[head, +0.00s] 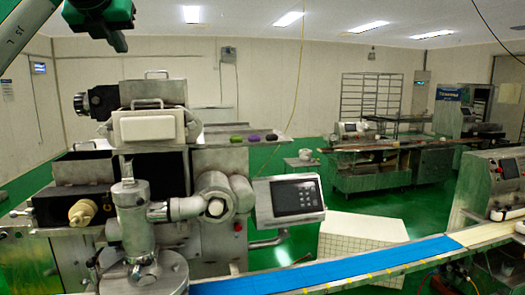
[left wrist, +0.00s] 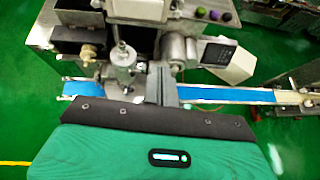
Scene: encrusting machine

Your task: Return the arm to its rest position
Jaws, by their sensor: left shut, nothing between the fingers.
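My left gripper (left wrist: 161,72) shows in the left wrist view as two grey fingers pressed together, with nothing between them. Behind the fingers is the green and black cover of my left wrist. In the head view, part of my left arm and its dark green and black end (head: 100,20) hang high at the top left, cut by the frame edge. The arm is well above and apart from the encrusting machine (head: 152,125). My right gripper is in neither view.
The machine's steel cylinder (head: 132,215) and screen (head: 297,198) stand at the front. A blue conveyor belt (head: 350,270) runs along the front. Dark, purple and green items (head: 254,137) lie on the machine's top. Other machines stand at the back right; green floor is open between.

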